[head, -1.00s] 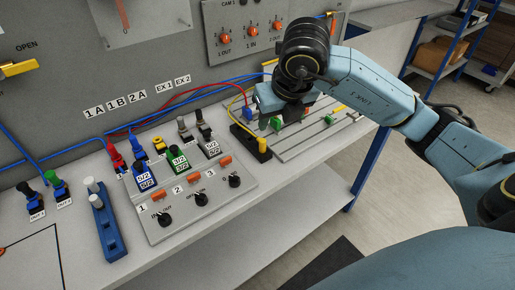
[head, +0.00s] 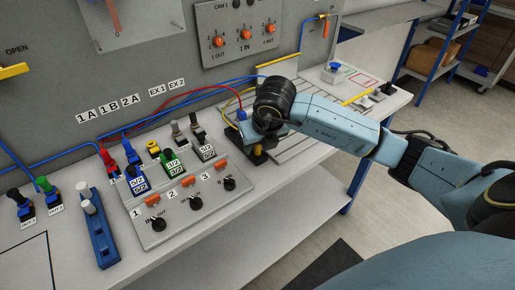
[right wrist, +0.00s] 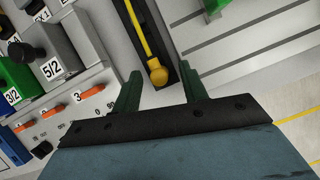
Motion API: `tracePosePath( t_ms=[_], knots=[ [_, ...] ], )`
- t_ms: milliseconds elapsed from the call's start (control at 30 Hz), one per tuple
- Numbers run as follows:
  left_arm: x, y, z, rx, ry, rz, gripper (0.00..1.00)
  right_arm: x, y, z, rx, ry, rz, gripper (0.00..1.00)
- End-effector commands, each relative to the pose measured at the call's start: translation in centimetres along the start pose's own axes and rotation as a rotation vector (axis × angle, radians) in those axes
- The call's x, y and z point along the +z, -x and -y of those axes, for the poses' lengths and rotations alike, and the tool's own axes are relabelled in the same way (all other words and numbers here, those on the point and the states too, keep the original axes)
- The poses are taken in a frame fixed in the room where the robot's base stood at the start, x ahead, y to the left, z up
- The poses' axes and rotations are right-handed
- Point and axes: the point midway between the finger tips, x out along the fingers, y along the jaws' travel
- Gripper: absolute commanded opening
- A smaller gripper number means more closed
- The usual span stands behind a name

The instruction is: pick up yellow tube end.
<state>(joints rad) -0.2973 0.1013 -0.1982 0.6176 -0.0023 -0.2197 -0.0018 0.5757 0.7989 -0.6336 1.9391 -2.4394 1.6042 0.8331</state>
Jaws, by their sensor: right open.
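The yellow tube end (right wrist: 158,74) is a rounded yellow knob on a yellow tube, lying along a black block (right wrist: 152,50). In the right wrist view my right gripper (right wrist: 159,84) is open, with one green finger on each side of the tube end. I cannot tell whether the fingers touch it or how far above it they are. In the head view my right gripper (head: 262,143) hangs over the black block and hides most of it; a bit of yellow (head: 258,158) shows below. My left gripper is not in view.
The valve panel (head: 185,215) with orange switches and black knobs lies just left of the gripper. A grooved plate (head: 310,130) lies to the right, with a yellow strip (head: 358,98) beyond. Blue and red tubes run along the back board. A blue block (head: 102,235) stands at front left.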

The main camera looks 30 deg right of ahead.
Motion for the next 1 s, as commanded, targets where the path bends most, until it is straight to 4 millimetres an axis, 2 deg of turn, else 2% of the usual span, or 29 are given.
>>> tracePosePath(
  t_ms=[233,567,867,1000],
  knots=[
    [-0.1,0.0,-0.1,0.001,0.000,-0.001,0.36,0.0,-0.2,0.0,0.000,0.000,0.001,0.43],
    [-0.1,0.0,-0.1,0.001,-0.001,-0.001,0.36,0.0,-0.2,0.0,0.000,0.000,0.001,0.01],
    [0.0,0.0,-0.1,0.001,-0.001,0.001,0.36,0.1,-0.1,0.0,0.000,0.000,0.002,0.00],
    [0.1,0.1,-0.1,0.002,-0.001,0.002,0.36,0.6,1.0,0.0,0.000,0.000,0.004,0.00]
  ],
)
